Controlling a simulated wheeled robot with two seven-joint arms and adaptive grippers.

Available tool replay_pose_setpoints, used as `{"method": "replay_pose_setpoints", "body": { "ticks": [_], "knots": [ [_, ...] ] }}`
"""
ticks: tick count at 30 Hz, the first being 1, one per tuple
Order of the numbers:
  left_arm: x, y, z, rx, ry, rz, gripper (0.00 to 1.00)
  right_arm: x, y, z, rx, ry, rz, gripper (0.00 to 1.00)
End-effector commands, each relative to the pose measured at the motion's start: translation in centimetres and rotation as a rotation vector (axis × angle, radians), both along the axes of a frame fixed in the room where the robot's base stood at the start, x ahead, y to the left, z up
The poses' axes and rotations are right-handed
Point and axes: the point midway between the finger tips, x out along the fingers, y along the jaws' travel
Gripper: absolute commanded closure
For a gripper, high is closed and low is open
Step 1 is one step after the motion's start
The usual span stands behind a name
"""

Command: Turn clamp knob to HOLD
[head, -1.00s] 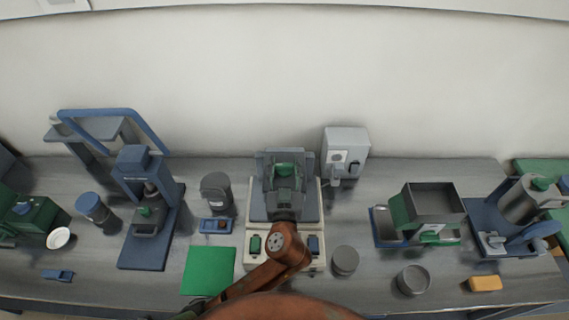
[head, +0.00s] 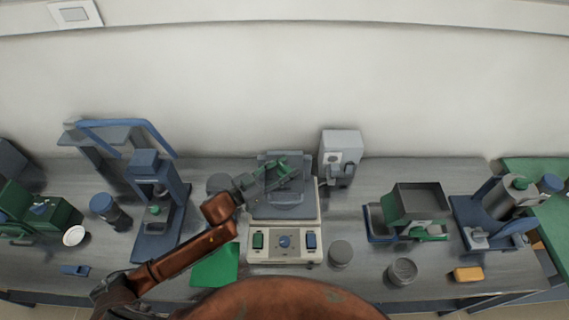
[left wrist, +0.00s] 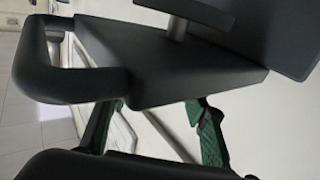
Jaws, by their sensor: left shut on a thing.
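The middle machine has a pale base (head: 257,228) with a round blue knob (head: 285,242) on its front panel, between a green switch (head: 258,241) and a blue switch (head: 311,241). I cannot read the knob's setting. A grey top part (head: 290,211) with a loop handle sits above the base. My left gripper (head: 276,171), with green fingertips, is tilted over this top part, behind and above the knob. It is shut on a grey part there; the exact grip is unclear. The left wrist view shows the grey handle (left wrist: 70,82) and grey block (left wrist: 180,65) close up. My right gripper is not in view.
A green mat (head: 215,268) lies left of the machine, partly under my left arm. A grey round container (head: 340,254) stands close at its right. A grey box unit (head: 341,150) stands behind right. A blue press (head: 150,215) stands further left.

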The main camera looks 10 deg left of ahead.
Motion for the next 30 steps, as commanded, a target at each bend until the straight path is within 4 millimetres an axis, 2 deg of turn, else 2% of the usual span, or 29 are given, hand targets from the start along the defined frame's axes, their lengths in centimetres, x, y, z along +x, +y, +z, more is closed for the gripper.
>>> {"method": "replay_pose_setpoints", "body": {
  "ticks": [5, 11, 21, 30],
  "knots": [
    [0.3, 0.3, 0.0, 0.014, -0.005, -0.167, 0.82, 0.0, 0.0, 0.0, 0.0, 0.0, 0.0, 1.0],
    [0.4, 0.3, -0.2, 0.014, -0.006, -0.356, 0.82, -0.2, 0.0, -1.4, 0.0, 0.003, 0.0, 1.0],
    [0.4, 0.1, -0.5, 0.006, -0.003, -0.67, 0.82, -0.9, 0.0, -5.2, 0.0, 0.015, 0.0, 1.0],
    [0.3, 0.0, -0.5, 0.003, 0.0, -0.885, 0.82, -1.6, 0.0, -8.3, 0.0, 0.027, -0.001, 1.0]
  ]
}}
